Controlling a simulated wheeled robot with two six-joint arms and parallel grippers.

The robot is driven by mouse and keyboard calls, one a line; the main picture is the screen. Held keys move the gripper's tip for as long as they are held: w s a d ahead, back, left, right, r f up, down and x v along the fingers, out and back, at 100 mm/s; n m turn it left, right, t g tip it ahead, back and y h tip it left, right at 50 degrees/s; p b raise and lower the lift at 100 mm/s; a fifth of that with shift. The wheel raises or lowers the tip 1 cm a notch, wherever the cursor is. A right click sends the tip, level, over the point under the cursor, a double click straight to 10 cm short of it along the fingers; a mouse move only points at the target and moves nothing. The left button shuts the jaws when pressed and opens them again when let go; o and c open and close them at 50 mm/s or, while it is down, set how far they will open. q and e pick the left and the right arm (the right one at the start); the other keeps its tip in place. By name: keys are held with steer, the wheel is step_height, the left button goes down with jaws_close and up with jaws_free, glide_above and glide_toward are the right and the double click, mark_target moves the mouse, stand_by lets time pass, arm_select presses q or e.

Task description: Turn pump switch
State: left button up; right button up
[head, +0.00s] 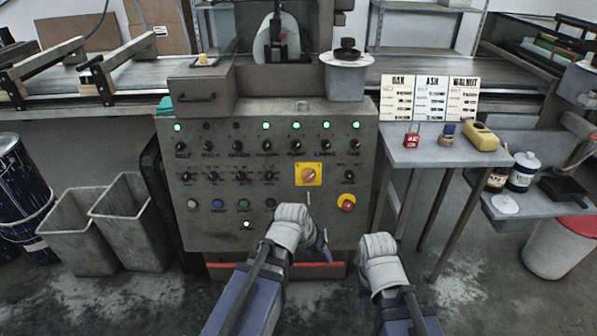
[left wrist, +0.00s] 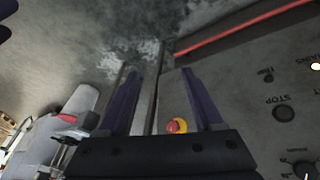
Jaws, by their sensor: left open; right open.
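The pump switch (head: 297,146) is a small black knob in the upper row of the grey control panel (head: 220,240). A label that appears to read PUMP is under it, and a lit green lamp (head: 297,125) is above it. The knob's exact angle is too small to tell. My left gripper (head: 318,238) is open and empty in front of the panel's lower part, below the pump switch and apart from it. Its two dark fingers are spread in the left wrist view (left wrist: 160,75). My right gripper (head: 363,288) is open, lower and to the right; its fingers are partly hidden.
Similar knobs flank the pump switch. A larger orange rotary switch on a yellow plate (head: 309,174) and a red emergency button (head: 347,204) sit below; the button also shows in the left wrist view (left wrist: 176,126). A side table (head: 440,158) stands right, grey bins (head: 75,240) left.

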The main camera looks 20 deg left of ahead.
mark_target(296, 149)
arm_select(q)
steer(key=w+d+r+t+h+b, duration=0.25)
steer(key=w+r+t, duration=0.55)
steer(key=w, duration=0.5)
steer(key=w+a+r+n+t+y, duration=0.25)
steer(key=a+r+n+y, duration=0.2)
steer(key=a, duration=0.25)
steer(key=w+a+r+n+t+y, duration=0.2)
steer(key=a+r+n+t+y, duration=0.15)
steer(key=a+y, duration=0.2)
steer(key=shift+m, duration=0.5)
steer(key=shift+a+p+x, duration=0.15)
steer(key=shift+p+x, duration=0.05)
steer(key=shift+x, duration=1.7)
steer(key=shift+a+p+x, duration=0.2)
steer(key=shift+x, duration=1.7)
steer(key=shift+s+r, duration=0.1)
steer(key=shift+r, duration=0.05)
arm_select(e)
step_height(296, 149, down, 4)
steer(key=shift+r, duration=0.2)
arm_select(q)
jaws_close()
